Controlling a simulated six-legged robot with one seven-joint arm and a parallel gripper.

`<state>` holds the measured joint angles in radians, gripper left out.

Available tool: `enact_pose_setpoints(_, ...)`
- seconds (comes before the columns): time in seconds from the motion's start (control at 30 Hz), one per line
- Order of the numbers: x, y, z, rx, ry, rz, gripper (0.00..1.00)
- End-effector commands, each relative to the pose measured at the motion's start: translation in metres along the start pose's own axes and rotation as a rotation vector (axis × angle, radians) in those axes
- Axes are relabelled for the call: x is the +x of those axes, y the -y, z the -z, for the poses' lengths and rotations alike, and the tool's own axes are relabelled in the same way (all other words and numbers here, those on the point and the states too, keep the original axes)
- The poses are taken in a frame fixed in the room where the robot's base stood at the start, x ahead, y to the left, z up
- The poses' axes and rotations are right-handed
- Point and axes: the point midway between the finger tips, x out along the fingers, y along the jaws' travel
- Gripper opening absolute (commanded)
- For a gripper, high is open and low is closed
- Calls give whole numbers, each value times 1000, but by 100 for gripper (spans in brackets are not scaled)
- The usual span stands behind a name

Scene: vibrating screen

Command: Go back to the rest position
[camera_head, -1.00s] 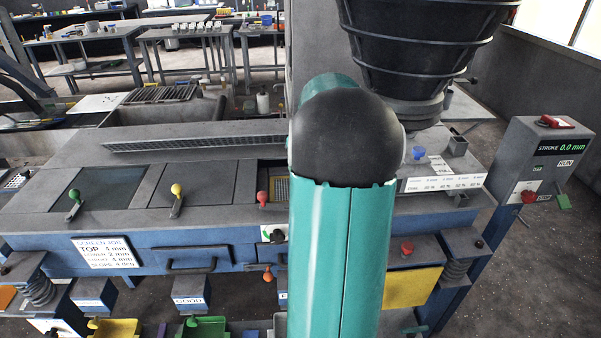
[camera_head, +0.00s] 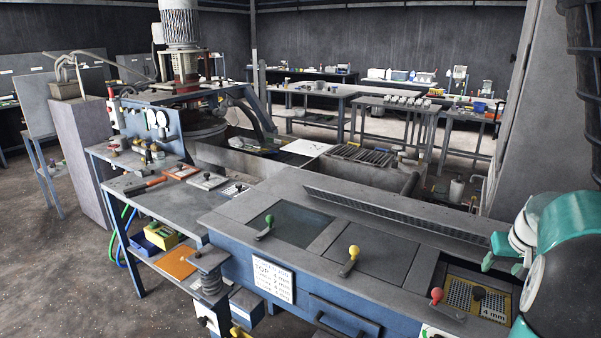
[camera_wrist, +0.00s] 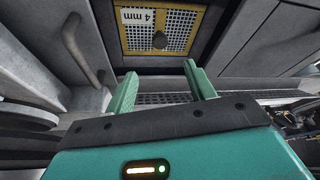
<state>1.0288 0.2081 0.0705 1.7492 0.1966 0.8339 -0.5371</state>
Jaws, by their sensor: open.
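My gripper (camera_wrist: 161,70) is open in the wrist view, its two green fingers spread apart with nothing between them. Beyond the fingertips is a yellow-framed mesh panel (camera_wrist: 157,13) labelled 4 mm, with a dark knob in its middle. In the head view the same panel (camera_head: 462,295) sits in the right opening of the screen machine's deck. My teal and black arm fills the right edge of that view, over the machine's right end and close to the panel. It hides part of the machine there.
The screen deck has a green-knobbed lever (camera_head: 268,224), a yellow-knobbed lever (camera_head: 351,258) and a red-knobbed lever (camera_head: 436,297). A side bench (camera_head: 168,205) with tools stands at left. A dark ribbed hopper (camera_head: 586,90) is at upper right. Open floor lies at lower left.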

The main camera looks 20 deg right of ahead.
Motion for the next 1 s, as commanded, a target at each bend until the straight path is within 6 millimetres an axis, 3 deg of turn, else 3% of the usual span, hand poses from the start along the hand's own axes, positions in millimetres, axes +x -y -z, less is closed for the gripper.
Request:
enact_pose_setpoints(0.07,-2,6,0,-6,-1,1,54)
enact_pose_setpoints(0.17,-12,34,0,-34,-4,8,54)
enact_pose_setpoints(0.37,-54,146,-24,-145,-19,39,54)
enact_pose_setpoints(0.5,-85,219,-63,-223,-32,68,54)
enact_pose_setpoints(0.7,-121,295,-138,-331,-59,121,54)
enact_pose_setpoints(0.83,-137,325,-192,-397,-76,163,54)
enact_pose_setpoints(1.0,-145,344,-248,-461,-92,211,54)
